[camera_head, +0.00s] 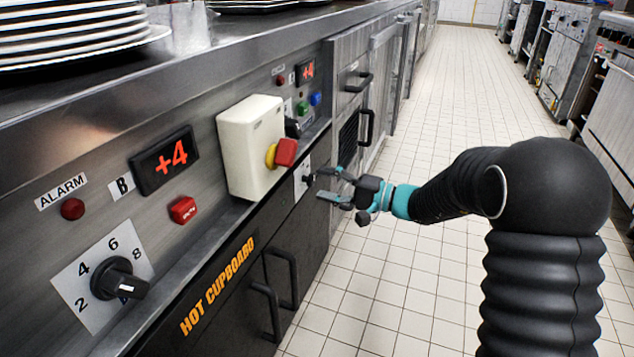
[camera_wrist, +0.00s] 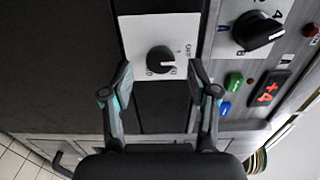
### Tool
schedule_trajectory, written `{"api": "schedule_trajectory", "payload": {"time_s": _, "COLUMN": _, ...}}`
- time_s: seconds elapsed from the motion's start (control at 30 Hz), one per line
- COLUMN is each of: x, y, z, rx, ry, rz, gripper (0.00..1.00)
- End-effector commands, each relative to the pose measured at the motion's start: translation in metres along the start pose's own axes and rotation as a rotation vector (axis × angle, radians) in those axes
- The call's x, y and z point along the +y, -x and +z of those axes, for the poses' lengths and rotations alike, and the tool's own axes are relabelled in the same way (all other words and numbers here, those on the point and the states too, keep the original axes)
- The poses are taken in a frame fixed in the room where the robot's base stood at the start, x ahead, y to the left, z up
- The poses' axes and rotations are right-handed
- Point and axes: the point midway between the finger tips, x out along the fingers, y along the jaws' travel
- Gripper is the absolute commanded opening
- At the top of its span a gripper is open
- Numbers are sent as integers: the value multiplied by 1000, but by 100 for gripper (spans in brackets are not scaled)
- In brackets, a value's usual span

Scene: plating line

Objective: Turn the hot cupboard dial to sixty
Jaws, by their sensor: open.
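A small black dial (camera_wrist: 159,59) sits on a white marked plate (camera_wrist: 132,33) on the black cupboard front in the wrist view. A pale mark on the knob faces right in that view; the scale is too small to read surely. In the head view the dial's white plate (camera_head: 299,186) shows just left of my gripper (camera_head: 326,184), partly hidden by it. My gripper is open and empty. In the wrist view its fingertips (camera_wrist: 161,76) stand on either side of the knob's lower edge, apart from it. The orange HOT CUPBOARD lettering (camera_head: 218,286) is on the black front.
A larger dial (camera_head: 118,280) marked 2 to 8 is at lower left. A cream box with a red and yellow switch (camera_head: 281,154) juts out above the small dial. Black door handles (camera_head: 283,279) stick out below. Plates (camera_head: 75,35) stand on the counter. The tiled aisle is clear.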

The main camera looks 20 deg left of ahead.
Motion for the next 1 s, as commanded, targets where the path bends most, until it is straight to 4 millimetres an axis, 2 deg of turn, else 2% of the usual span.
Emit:
{"api": "schedule_trajectory", "payload": {"time_s": 0.03, "x": 0, "y": -8, "z": 1, "rx": -3, "ry": 1, "rz": 0, "gripper": 60}}
{"api": "schedule_trajectory", "payload": {"time_s": 0.2, "x": 0, "y": -23, "z": 0, "rx": -1, "ry": 1, "rz": 0, "gripper": 60}}
{"api": "schedule_trajectory", "payload": {"time_s": 0.57, "x": 0, "y": -27, "z": 0, "rx": 0, "ry": 0, "rz": 0, "gripper": 60}}
{"api": "schedule_trajectory", "payload": {"time_s": 0.67, "x": 0, "y": -27, "z": 0, "rx": 0, "ry": 0, "rz": 0, "gripper": 40}}
{"api": "schedule_trajectory", "payload": {"time_s": 0.8, "x": 0, "y": -27, "z": 0, "rx": 0, "ry": 0, "rz": 0, "gripper": 5}}
{"api": "schedule_trajectory", "payload": {"time_s": 0.83, "x": 0, "y": -27, "z": 0, "rx": 0, "ry": 0, "rz": 0, "gripper": 0}}
{"api": "schedule_trajectory", "payload": {"time_s": 1.0, "x": 0, "y": -27, "z": 0, "rx": 0, "ry": -4, "rz": 0, "gripper": 0}}
